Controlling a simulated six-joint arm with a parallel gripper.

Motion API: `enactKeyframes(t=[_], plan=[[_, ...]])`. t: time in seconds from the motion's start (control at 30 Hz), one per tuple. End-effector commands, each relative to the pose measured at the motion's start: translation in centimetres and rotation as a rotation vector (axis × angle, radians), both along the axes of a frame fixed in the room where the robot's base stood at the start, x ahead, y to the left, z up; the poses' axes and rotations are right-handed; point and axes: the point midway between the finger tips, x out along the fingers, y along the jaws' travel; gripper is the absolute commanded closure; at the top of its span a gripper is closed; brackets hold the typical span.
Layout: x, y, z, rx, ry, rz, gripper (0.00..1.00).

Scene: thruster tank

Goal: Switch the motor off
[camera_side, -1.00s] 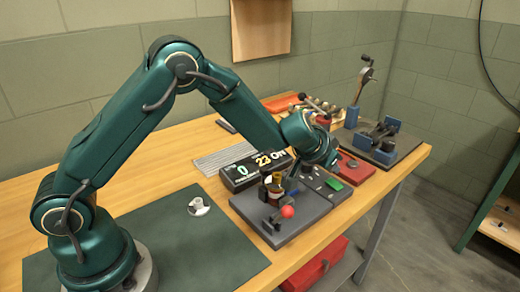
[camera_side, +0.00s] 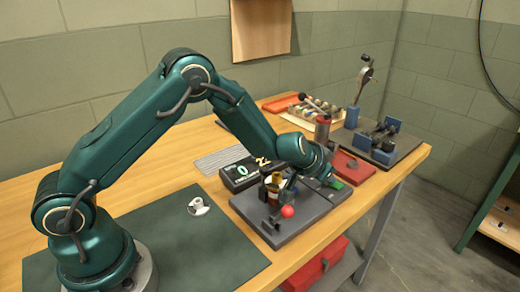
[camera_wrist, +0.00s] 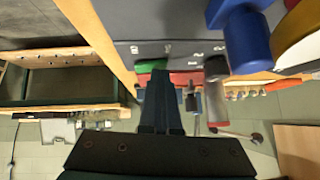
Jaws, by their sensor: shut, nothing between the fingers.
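The motor unit sits on a dark grey base plate (camera_side: 265,232) in the side view, with a red ball knob (camera_side: 288,211) and a yellow-topped cylinder (camera_side: 273,182). A green block (camera_side: 341,185) shows at the plate's far right; a green piece also shows in the wrist view (camera_wrist: 150,66). My gripper (camera_wrist: 160,78) is shut and empty. In the wrist view its dark fingers reach toward the marked grey panel (camera_wrist: 165,25), beside the green piece. I cannot tell whether they touch. In the side view my wrist hides the fingertips and part of the plate.
A black display (camera_side: 240,175) behind the plate reads 0; its right half is partly hidden. A blue part (camera_wrist: 240,35) stands on the panel, right of my fingers. A blue-grey fixture (camera_side: 380,142) and a red tray (camera_side: 352,168) stand farther right. A green mat (camera_side: 190,250) lies left, mostly clear.

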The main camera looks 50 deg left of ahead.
Motion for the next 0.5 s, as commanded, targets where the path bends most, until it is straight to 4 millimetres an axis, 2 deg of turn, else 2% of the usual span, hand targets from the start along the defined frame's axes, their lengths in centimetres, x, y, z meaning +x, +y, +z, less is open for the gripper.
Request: enactKeyframes(t=[0.23,0.5], plan=[[-0.1,0.0,-0.3,-0.001,0.008,0.003,1.00],[-0.2,-1.3,-0.1,-0.001,0.010,-0.002,1.00]])
